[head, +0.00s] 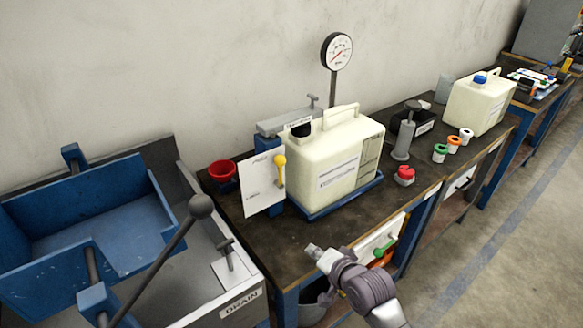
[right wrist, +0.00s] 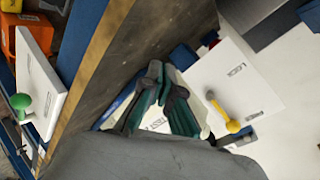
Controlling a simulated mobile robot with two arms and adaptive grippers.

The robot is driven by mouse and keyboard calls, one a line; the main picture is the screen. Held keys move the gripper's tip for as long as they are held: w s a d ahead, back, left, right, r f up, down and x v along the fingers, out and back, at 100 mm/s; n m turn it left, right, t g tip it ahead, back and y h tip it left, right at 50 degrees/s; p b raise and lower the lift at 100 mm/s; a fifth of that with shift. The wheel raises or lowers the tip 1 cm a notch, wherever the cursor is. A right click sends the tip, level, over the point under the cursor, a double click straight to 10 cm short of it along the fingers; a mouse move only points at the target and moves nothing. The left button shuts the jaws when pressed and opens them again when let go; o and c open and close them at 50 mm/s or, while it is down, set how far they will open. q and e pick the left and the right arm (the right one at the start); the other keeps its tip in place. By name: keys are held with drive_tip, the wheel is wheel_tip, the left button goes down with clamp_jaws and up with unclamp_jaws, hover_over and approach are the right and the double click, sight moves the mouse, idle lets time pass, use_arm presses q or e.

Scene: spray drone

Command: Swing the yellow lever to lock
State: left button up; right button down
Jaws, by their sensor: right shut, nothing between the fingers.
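The yellow lever (head: 280,172) is on a white plate (head: 262,196) at the left front of the jug stand. Its round knob points up in the head view. In the right wrist view the yellow lever (right wrist: 228,118) is right of my fingers and apart from them. The plate (right wrist: 225,75) carries two small labels there; the one away from the knob seems to read LOCK, the other is unreadable. My right gripper (head: 312,250) is above the bench's front edge, right of and nearer than the lever. Its fingers (right wrist: 166,80) are together and empty. My left gripper is out of view.
A cream jug (head: 340,160) stands on a blue tray behind the lever. A red cup (head: 222,171) is left of the plate. A blue bin and a grey ball-topped handle (head: 201,207) are at the left. The bench top (head: 305,228) before the plate is clear.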

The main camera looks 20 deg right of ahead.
drive_tip(key=w+d+r+m+t, duration=0.1)
drive_tip(key=w+r+m+t, duration=0.3)
drive_tip(key=r, duration=0.4)
drive_tip(key=m+t+y, duration=0.1)
drive_tip(key=m+t, duration=0.1)
drive_tip(key=m, duration=0.2)
approach(280, 171)
drive_tip(key=d+r, duration=0.3)
drive_tip(key=shift+s+d+f+b, duration=0.15)
drive_tip(key=shift+d+b, duration=0.05)
drive_tip(key=shift+b, duration=0.15)
drive_tip(key=w+a+p, duration=0.1)
drive_tip(key=w+a, duration=0.1)
drive_tip(key=w, duration=0.8)
drive_tip(key=shift+f+g, duration=0.2)
drive_tip(key=shift+g, duration=0.1)
